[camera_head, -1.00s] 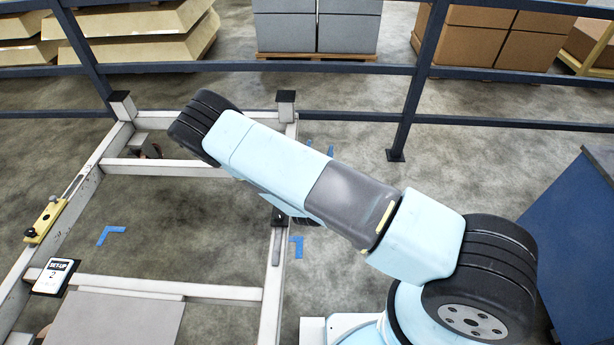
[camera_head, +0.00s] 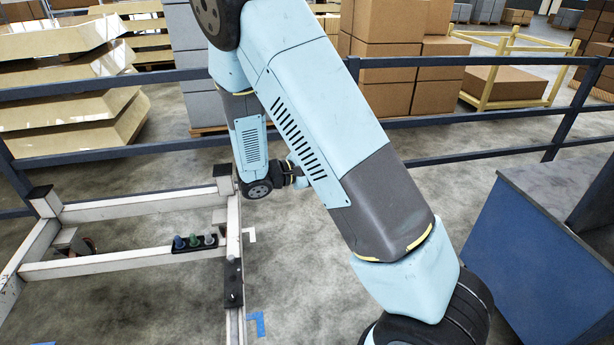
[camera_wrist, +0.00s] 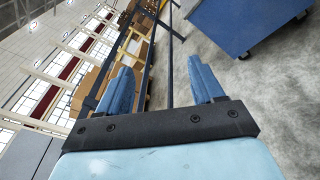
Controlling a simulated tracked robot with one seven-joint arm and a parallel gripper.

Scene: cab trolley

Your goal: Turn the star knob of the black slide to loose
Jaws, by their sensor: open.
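A black slide (camera_head: 233,283) sits on the white right-hand rail of the trolley frame (camera_head: 120,267) in the head view. Small dark parts show on it, but the star knob is too small to make out for sure. My gripper (camera_wrist: 158,64) is open in the wrist view, with two blue fingers apart and nothing between them. In the head view my gripper is beyond the trolley's right rail, largely hidden behind my arm. It is well apart from the slide. The slide is not in the wrist view.
A black strip with blue, green and grey pegs (camera_head: 195,243) is on the trolley left of the slide. A dark blue railing (camera_head: 100,155) runs behind. A blue cabinet (camera_head: 540,260) stands at right. Cartons (camera_head: 390,60) stand beyond the railing.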

